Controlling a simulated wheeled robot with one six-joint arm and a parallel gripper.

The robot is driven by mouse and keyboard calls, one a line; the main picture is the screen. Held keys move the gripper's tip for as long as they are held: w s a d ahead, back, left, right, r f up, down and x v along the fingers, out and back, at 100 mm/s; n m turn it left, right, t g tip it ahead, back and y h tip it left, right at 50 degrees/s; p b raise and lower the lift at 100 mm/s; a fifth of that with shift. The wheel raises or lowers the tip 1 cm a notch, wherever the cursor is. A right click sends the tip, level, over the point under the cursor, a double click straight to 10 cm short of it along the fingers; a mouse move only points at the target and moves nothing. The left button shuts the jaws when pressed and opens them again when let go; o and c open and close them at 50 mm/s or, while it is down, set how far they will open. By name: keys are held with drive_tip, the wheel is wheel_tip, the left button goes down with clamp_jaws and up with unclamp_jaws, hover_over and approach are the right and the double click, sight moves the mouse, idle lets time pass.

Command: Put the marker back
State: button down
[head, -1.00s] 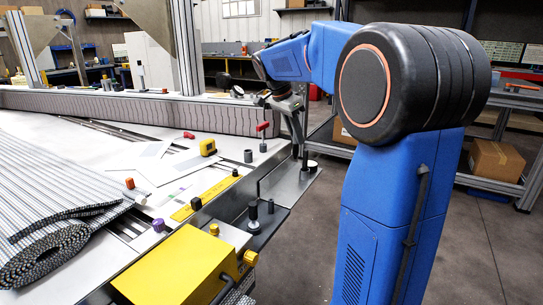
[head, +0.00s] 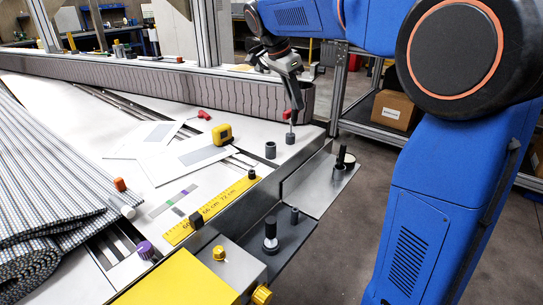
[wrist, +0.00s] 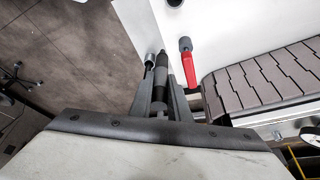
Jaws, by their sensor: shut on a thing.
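My gripper (head: 296,104) is above the bench's far right corner. In the wrist view its two fingers (wrist: 161,90) are shut on a black marker (wrist: 160,72), which points away from the palm. In the head view the marker is hard to tell from the dark fingers. Two small grey cups stand on the bench below: an empty-looking one (head: 270,150) and one (head: 290,139) with a red-handled tool (head: 287,115) upright in it. In the wrist view a cup (wrist: 150,60) shows beside the marker's tip, and the red handle (wrist: 189,69) is to the right.
A yellow tape measure (head: 222,133), white sheets (head: 165,160) and a yellow ruler (head: 210,210) lie on the bench. A grey slatted belt (head: 170,88) runs along the back. A metal ledge (head: 315,185) with a black post (head: 342,155) juts out at right.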

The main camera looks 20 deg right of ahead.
drive_tip(key=a, duration=0.8)
drive_tip(key=shift+n, duration=0.3)
drive_tip(key=f, duration=0.9)
drive_tip(key=shift+s+f, duration=0.15)
drive_tip(key=shift+s, duration=0.15)
drive_tip(key=c, duration=1.7)
unclamp_jaws()
drive_tip(key=shift+f, duration=0.1)
drive_tip(key=shift+o, duration=0.2)
